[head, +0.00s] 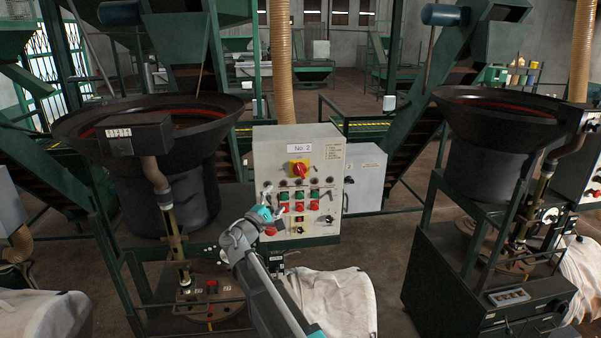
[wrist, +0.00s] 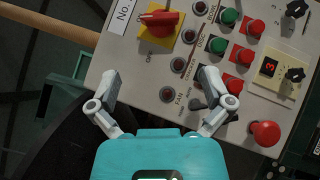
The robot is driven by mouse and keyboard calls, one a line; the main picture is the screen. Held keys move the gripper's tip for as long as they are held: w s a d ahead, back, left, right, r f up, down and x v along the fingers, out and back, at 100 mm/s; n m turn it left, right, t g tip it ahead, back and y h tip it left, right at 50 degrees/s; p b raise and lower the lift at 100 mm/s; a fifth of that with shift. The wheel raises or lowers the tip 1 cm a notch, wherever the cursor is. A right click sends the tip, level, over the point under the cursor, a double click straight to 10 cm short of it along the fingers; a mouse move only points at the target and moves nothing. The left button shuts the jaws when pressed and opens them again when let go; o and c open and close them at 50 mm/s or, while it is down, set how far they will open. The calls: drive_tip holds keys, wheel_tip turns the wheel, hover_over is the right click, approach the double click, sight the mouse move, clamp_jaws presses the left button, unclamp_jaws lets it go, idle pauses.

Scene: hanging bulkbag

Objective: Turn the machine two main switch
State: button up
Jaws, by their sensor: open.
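The main switch (head: 299,170) is a red rotary knob on a yellow plate, high on the grey control panel (head: 333,160) labelled "No. 2". In the wrist view the red knob (wrist: 158,19) is at the top, left of centre, with its handle pointing left and "OFF" lettering beside the plate. My gripper (head: 272,196) is in front of the panel, below and left of the switch. In the wrist view my gripper (wrist: 155,85) has its two fingers spread wide and nothing between them. The knob lies beyond the fingertips, with a gap.
Green and red push buttons (wrist: 229,17), black selector knobs, a display (wrist: 269,67) and a red mushroom button (wrist: 264,133) sit right of the switch. Dark bowl hoppers (head: 165,140) stand either side of the panel.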

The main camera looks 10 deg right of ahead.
sight(301, 176)
drive_tip(key=p+x, duration=0.3)
drive_tip(key=x, duration=1.1)
drive_tip(key=shift+p, duration=0.4)
drive_tip(key=shift+s, duration=0.1)
drive_tip(key=c, duration=0.9)
drive_tip(key=shift+f, duration=0.1)
